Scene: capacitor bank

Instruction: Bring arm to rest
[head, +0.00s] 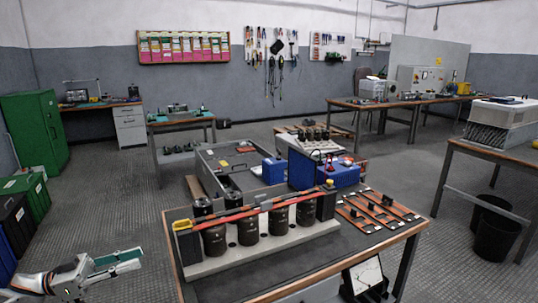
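My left gripper (128,260) is at the lower left, beside the left edge of the near workbench (345,262) and apart from it. Its two fingers point right with a gap between them, and nothing shows in the gap. My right gripper is out of view. On the near workbench stands the capacitor bank, a row of dark cylindrical capacitors (248,226) on a pale base (262,253). An orange-red bar (240,213) runs along their tops.
Flat orange-and-black strips (378,209) lie right of the bank. A blue case (338,175) stands behind it. Green and dark bins (30,195) line the left side. Black waste bins (497,235) stand at right.

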